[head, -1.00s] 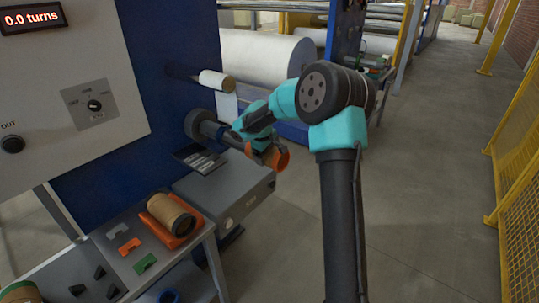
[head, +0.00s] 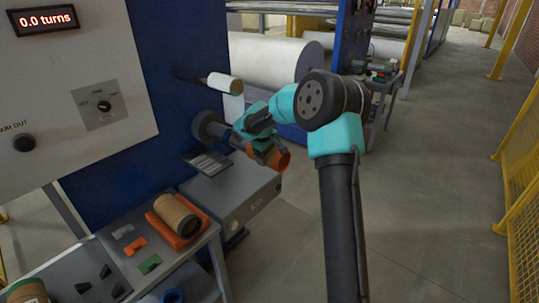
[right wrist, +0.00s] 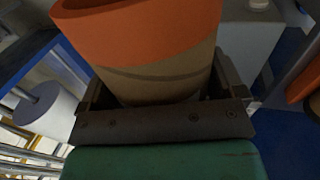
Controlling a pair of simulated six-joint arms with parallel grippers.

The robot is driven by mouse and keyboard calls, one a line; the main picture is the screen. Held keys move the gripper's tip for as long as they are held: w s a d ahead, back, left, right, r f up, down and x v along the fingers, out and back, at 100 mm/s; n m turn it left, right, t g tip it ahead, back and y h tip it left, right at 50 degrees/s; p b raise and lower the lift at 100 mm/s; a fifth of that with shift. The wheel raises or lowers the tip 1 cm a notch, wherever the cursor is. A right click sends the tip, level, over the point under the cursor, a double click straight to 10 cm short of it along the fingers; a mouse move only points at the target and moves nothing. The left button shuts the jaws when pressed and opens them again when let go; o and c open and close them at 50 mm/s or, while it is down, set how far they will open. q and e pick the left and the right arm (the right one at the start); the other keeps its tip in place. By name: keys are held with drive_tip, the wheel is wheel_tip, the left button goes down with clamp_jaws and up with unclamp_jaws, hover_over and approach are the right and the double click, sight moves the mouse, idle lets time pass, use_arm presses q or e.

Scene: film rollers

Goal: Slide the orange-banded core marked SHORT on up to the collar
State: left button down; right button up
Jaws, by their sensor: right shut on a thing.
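The orange-banded core (head: 281,160) is a brown cardboard tube with an orange end, in line with the dark shaft that sticks out from the blue machine. My right gripper (head: 262,147) is shut on it. The round dark collar (head: 208,126) is at the machine end of the shaft, apart from the gripper. The head view does not show clearly how far the core sits over the shaft. In the right wrist view the core (right wrist: 155,70) stands between the jaws, orange band outward; no SHORT mark is readable. My left gripper is not in view.
A brown core with dark ends (head: 176,213) lies in an orange cradle (head: 165,232) on the bench. Small orange (head: 134,246) and green (head: 149,264) pieces lie nearby. A grey box (head: 232,205) stands below the shaft. A short white roll (head: 222,84) juts out above it. Floor at right is clear.

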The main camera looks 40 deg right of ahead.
sight(247, 144)
drive_tip(key=shift+w+a, duration=0.15)
drive_tip(key=shift+w, duration=0.6)
drive_tip(key=shift+w+a, duration=0.1)
drive_tip(key=shift+w, duration=0.6)
drive_tip(key=shift+w, duration=0.1)
drive_tip(key=shift+w+a, duration=0.15)
drive_tip(key=shift+w, duration=0.65)
drive_tip(key=shift+w+a, duration=0.15)
drive_tip(key=shift+w, duration=0.65)
drive_tip(key=shift+w, duration=0.1)
drive_tip(key=shift+w+a, duration=0.15)
drive_tip(key=shift+w, duration=0.7)
drive_tip(key=shift+w+a, duration=0.15)
drive_tip(key=shift+w, duration=0.65)
drive_tip(key=shift+w+a, duration=0.1)
drive_tip(key=shift+w, duration=0.5)
drive_tip(key=o, duration=0.8)
drive_tip(key=shift+s, duration=0.1)
